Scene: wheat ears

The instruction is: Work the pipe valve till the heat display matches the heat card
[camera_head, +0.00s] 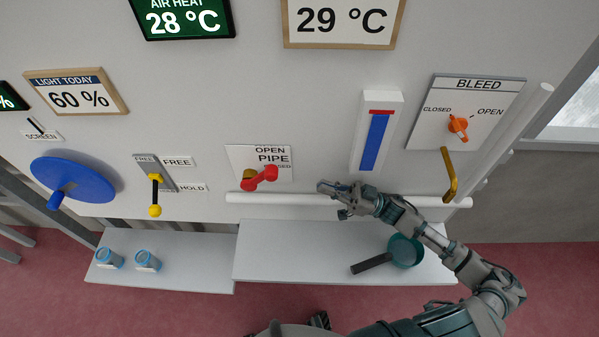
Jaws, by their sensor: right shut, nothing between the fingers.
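The green heat display (182,20) reads AIR HEAT 28 °C at the top. The wood-framed heat card (343,22) to its right reads 29 °C; its top is cut off. The pipe valve's red handle (260,178) sits on a white plate (241,155) lettered OPEN and PIPE, with a word ending in SED partly hidden by the handle. The handle lies nearly level, its right end slightly raised. My right gripper (328,188) is shut and empty, to the right of the handle and apart from it, near the white pipe. My left gripper is not seen.
A white pipe (290,199) runs below the valve. An orange BLEED knob (458,126), blue column gauge (375,140), yellow-knobbed lever (155,198) and blue wheel (73,180) are on the wall. A teal pan (405,250) and blue jars (147,261) stand on shelves below.

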